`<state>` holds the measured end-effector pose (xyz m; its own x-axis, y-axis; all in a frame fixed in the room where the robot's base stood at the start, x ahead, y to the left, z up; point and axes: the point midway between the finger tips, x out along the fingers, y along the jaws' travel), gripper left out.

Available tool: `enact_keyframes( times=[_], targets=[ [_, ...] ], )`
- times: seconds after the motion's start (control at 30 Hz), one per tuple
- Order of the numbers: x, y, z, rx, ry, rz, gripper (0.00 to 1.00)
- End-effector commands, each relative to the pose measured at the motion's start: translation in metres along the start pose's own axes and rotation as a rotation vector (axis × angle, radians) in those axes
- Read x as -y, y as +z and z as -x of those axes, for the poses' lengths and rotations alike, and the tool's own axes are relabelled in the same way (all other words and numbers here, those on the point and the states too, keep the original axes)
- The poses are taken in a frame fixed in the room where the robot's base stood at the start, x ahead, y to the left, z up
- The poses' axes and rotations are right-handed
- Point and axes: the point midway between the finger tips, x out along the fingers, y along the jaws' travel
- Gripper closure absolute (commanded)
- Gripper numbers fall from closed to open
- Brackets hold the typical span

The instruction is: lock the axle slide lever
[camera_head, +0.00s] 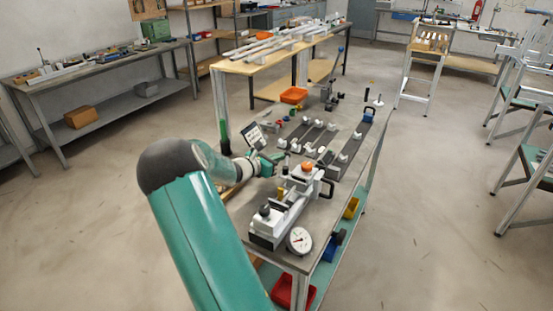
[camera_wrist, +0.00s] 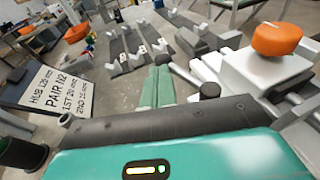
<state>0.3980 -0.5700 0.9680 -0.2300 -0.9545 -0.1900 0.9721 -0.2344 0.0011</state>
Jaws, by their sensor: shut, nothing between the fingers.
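The frame jig (camera_head: 268,231) stands on the near end of the workbench, a pale metal block with brass-coloured parts. Its slide carries an orange knob (camera_head: 307,167), which is large at the right in the wrist view (camera_wrist: 277,38). A short lever with a black round tip (camera_wrist: 210,90) lies just right of my fingers in the wrist view; I take it for the slide lever, but cannot tell whether it is locked. My gripper (camera_head: 274,162) is beside the jig's far left side. Its green fingers (camera_wrist: 158,85) are shut together and empty, apart from the black tip.
A sign (camera_wrist: 55,90) with printed text stands left of my gripper. Rails with grey V-shaped supports (camera_wrist: 130,52) lie beyond it. A dial gauge (camera_head: 299,240) is at the bench's front edge, and a black handle (camera_head: 328,188) is at the jig's right. An orange bin (camera_head: 293,95) sits farther back.

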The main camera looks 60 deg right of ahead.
Motion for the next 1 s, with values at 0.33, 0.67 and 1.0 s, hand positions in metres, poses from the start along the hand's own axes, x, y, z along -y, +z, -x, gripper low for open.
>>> enact_keyframes(
  times=[0.33, 0.67, 1.0],
  targets=[
    [0.0023, 0.0016, -0.0041, 0.002, -0.055, -0.010, 1.00],
    [0.0045, 0.0010, -0.0067, -0.002, -0.086, -0.015, 1.00],
    [0.0064, 0.0012, -0.0093, -0.002, -0.093, -0.016, 1.00]
  ],
)
